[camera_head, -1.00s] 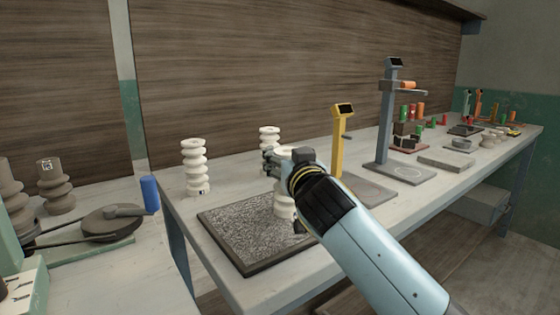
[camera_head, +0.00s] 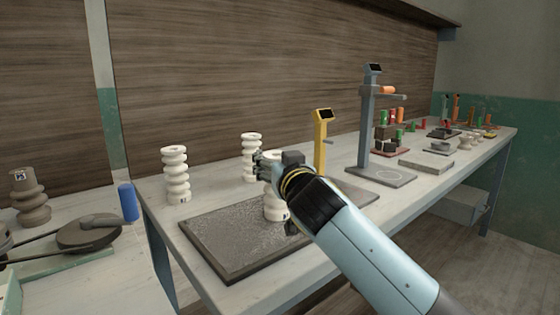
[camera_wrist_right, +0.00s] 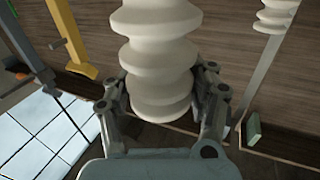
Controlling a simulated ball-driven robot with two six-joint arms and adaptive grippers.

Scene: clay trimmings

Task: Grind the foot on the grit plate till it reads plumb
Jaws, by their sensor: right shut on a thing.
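My right gripper (camera_head: 270,174) is shut on a white ribbed insulator (camera_head: 275,205) above the right part of the grit plate (camera_head: 215,262). The held piece looks upright, with its lower end at or just over the plate; I cannot tell whether they touch. In the right wrist view the insulator (camera_wrist_right: 158,50) sits between both fingers (camera_wrist_right: 160,92). The plate is a dark-framed slab with a grey speckled surface. A yellow gauge stand (camera_head: 321,145) with a small dark display stands behind the gripper; its reading is not legible. My left gripper is out of view.
Two more white insulators stand behind the plate, one at left (camera_head: 176,175) and one nearer the gripper (camera_head: 251,158). A tall grey stand (camera_head: 367,125) and a flat grey block (camera_head: 426,163) are further right. A blue cylinder (camera_head: 128,202) stands by the left table.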

